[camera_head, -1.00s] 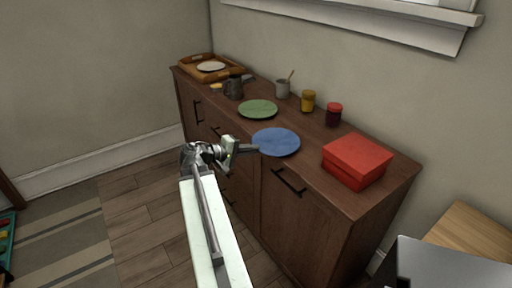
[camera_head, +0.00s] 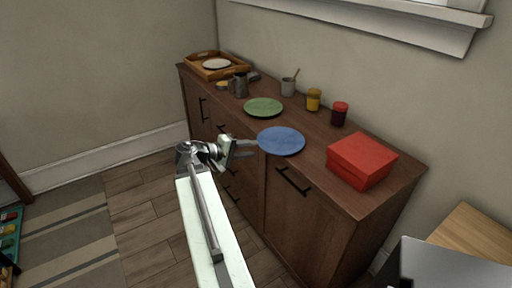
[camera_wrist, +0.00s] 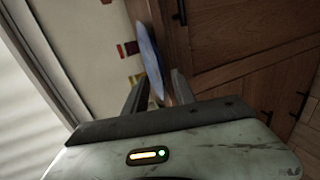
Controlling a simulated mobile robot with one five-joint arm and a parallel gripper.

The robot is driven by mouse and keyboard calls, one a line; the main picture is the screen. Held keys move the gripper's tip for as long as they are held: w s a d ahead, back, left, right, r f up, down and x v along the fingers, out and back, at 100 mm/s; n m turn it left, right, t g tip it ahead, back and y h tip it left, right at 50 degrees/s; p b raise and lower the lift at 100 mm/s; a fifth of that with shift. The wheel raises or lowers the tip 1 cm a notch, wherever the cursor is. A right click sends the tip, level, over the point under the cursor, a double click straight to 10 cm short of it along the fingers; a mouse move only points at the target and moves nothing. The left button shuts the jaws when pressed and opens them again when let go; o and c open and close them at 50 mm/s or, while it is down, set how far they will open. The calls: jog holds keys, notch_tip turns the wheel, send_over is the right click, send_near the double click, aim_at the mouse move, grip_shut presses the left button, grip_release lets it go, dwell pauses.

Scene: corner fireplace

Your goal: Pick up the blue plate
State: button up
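The blue plate (camera_head: 281,141) lies flat near the front edge of the brown cabinet top, between the green plate and the red box. My gripper (camera_head: 250,148) is at the plate's left rim, in front of the cabinet edge. Its two fingers are apart, one above the other. In the wrist view the blue plate (camera_wrist: 149,55) shows nearly edge-on, its rim reaching between the open fingers of my gripper (camera_wrist: 160,80). I cannot tell whether either finger touches it.
The green plate (camera_head: 263,107) lies behind and left of the blue plate. The red box (camera_head: 361,160) is to the right. A yellow jar (camera_head: 313,100), a dark red jar (camera_head: 339,113), a grey cup (camera_head: 288,88), a dark mug (camera_head: 239,85) and a wooden tray (camera_head: 198,70) stand further back.

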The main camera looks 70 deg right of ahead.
jog(key=shift+p+v, duration=0.4)
jog(key=shift+v, duration=1.85)
